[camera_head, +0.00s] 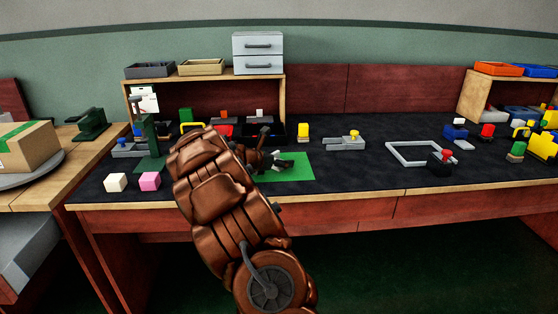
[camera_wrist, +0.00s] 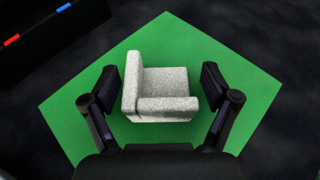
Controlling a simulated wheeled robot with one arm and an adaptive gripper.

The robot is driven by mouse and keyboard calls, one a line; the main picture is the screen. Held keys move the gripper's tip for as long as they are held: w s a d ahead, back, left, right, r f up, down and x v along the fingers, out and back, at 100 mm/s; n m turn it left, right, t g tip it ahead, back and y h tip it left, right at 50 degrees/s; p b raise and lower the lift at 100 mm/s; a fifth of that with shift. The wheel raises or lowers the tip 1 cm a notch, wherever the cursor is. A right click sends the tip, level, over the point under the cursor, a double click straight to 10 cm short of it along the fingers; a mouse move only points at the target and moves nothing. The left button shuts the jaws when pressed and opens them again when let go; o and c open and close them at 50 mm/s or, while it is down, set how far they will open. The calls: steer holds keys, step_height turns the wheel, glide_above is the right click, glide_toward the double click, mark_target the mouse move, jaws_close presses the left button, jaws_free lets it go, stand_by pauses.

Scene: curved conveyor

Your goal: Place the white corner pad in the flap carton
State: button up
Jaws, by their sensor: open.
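The white corner pad (camera_wrist: 155,105), a speckled L-shaped block, lies on the green mat (camera_wrist: 75,115) in the wrist view. My gripper (camera_wrist: 160,82) is open above it, with one finger on each side and a visible gap to each. In the head view my gripper (camera_head: 262,162) is over the mat (camera_head: 298,168), and the pad is mostly hidden there. A brown cardboard carton (camera_head: 30,150) with a green strip on top is at the far left; I cannot tell whether its flaps are open.
The carton sits on a grey round plate (camera_head: 30,180) on the left wooden table. White (camera_head: 115,182) and pink (camera_head: 149,181) blocks stand at the bench's front left. A grey frame (camera_head: 398,158) lies to the right. A shelf with drawers (camera_head: 257,53) stands behind.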

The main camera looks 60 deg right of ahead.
steer(key=shift+r, duration=0.1)
steer(key=shift+a+r, duration=0.15)
steer(key=shift+a, duration=0.1)
steer(key=p+v, duration=0.1)
steer(key=v, duration=0.8)
steer(key=shift+w+a+r+p, duration=0.15)
steer(key=shift+a+r+p, duration=0.1)
steer(key=shift+a+p, duration=0.1)
steer(key=shift+v, duration=0.75)
steer(key=shift+f, duration=0.1)
